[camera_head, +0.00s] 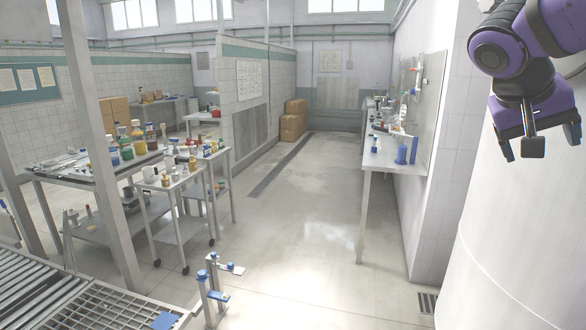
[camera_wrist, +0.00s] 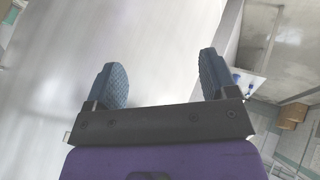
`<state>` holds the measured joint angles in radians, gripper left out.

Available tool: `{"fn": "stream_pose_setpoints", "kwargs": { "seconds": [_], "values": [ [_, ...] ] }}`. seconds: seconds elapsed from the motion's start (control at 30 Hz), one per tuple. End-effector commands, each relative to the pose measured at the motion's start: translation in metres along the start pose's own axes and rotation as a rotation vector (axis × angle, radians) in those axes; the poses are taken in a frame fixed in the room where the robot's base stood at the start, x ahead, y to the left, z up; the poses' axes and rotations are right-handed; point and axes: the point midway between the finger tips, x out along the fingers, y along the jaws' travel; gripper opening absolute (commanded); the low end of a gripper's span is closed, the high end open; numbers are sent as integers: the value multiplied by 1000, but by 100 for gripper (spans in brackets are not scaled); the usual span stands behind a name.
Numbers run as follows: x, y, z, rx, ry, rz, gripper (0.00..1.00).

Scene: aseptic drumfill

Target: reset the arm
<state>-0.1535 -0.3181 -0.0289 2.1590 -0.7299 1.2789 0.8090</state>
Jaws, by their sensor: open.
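My gripper (camera_head: 540,150) is at the upper right of the head view, raised on my purple and black arm. It is in front of a large white rounded surface. In the wrist view my gripper (camera_wrist: 164,82) shows its two blue textured fingers wide apart. The space between the fingers is empty, and only a blurred pale surface shows beyond them.
A large white cylinder (camera_head: 520,230) fills the right side. A side table (camera_head: 385,157) with blue containers stands along the right wall. Carts (camera_head: 180,183) with jars stand at left. A roller conveyor (camera_head: 50,300) and a blue-topped post stand in front. The middle floor is clear.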

Motion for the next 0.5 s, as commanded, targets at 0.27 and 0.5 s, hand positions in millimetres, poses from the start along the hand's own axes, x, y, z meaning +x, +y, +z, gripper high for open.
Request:
{"fn": "stream_pose_setpoints", "kwargs": {
  "seconds": [0.27, 0.5],
  "values": [
    [2, -8, 102, -192, -30, -394, 79],
    [-3, -23, 156, -277, 62, -633, 79]
  ]
}}
